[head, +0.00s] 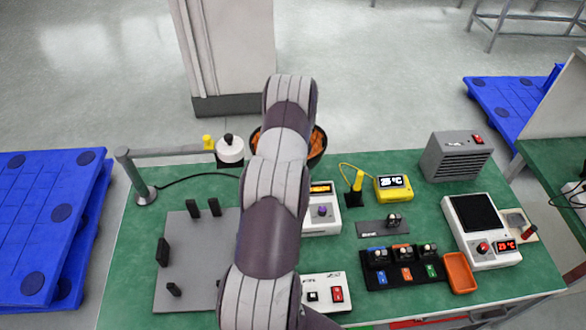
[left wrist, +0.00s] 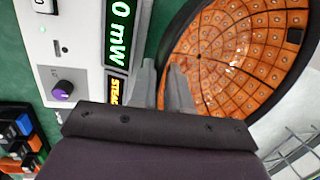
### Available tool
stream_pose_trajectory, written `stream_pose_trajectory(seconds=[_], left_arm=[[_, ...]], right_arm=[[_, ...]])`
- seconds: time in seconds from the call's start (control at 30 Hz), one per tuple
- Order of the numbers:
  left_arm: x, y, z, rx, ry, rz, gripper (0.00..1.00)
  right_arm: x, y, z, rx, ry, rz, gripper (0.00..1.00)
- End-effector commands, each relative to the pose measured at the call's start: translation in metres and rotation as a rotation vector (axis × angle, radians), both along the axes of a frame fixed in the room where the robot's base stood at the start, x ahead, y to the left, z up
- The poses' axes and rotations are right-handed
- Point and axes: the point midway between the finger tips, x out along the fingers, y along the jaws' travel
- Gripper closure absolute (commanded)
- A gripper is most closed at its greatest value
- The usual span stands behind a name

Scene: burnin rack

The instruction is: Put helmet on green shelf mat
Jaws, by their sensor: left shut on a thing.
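The helmet (head: 318,144) is an upturned bowl with a black rim and an orange tiled inside. In the head view it shows on both sides of my arm at the bench's back edge. In the left wrist view the helmet (left wrist: 235,50) fills the upper right. My left gripper (left wrist: 163,80) is shut on its near rim, one finger on each side. In the head view my arm hides that gripper. I cannot tell whether the helmet touches the bench. I cannot make out a separate green shelf mat. My right gripper is not in view.
The green bench (head: 120,275) holds a white meter (head: 322,222), a grey plate with black posts (head: 195,250), a black module tray (head: 405,285), an orange tray (head: 459,272) and a grey heater box (head: 456,156). A post with an arm (head: 143,192) stands left. A pillar (head: 232,60) rises behind.

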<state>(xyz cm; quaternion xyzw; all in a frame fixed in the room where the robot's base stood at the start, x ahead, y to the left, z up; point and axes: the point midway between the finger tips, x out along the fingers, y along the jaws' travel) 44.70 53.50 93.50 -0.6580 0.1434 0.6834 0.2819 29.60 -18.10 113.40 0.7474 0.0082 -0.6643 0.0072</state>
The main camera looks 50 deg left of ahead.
Motion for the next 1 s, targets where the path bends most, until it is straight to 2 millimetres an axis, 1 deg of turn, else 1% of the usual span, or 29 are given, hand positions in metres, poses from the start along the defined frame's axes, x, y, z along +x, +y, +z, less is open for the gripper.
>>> stream_pose_trajectory(seconds=[0.07, 0.13, 0.2, 0.27, 0.57, 0.6, 0.63, 0.87, 0.97, 1.0], left_arm=[[0.000, 0.002, -0.007, 0.000, 0.000, -0.001, 1.00], [-0.001, 0.002, -0.021, -0.002, 0.002, -0.003, 1.00], [0.000, 0.002, -0.032, 0.000, 0.000, -0.001, 1.00], [0.000, 0.002, -0.038, 0.001, -0.002, -0.001, 1.00], [0.000, 0.002, -0.044, 0.002, -0.002, -0.001, 1.00], [0.000, 0.002, -0.044, 0.001, 0.000, -0.001, 0.77], [0.000, 0.002, -0.043, 0.001, 0.000, -0.001, 0.73], [0.000, 0.002, -0.043, 0.001, 0.000, -0.001, 0.73], [0.000, 0.002, -0.039, 0.001, 0.000, -0.001, 0.73], [0.000, 0.001, -0.037, 0.001, -0.002, -0.001, 0.73]], right_arm=[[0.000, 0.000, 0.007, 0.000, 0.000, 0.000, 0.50], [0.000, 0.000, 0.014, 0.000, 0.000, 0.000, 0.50], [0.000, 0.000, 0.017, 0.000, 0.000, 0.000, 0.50], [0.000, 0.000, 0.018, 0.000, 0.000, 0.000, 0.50], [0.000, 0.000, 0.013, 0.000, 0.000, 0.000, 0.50], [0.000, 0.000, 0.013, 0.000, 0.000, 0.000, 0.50], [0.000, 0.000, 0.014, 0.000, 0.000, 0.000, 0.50], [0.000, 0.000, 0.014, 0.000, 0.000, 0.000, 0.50], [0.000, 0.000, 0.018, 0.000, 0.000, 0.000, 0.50], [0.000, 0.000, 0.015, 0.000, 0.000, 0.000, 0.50]])
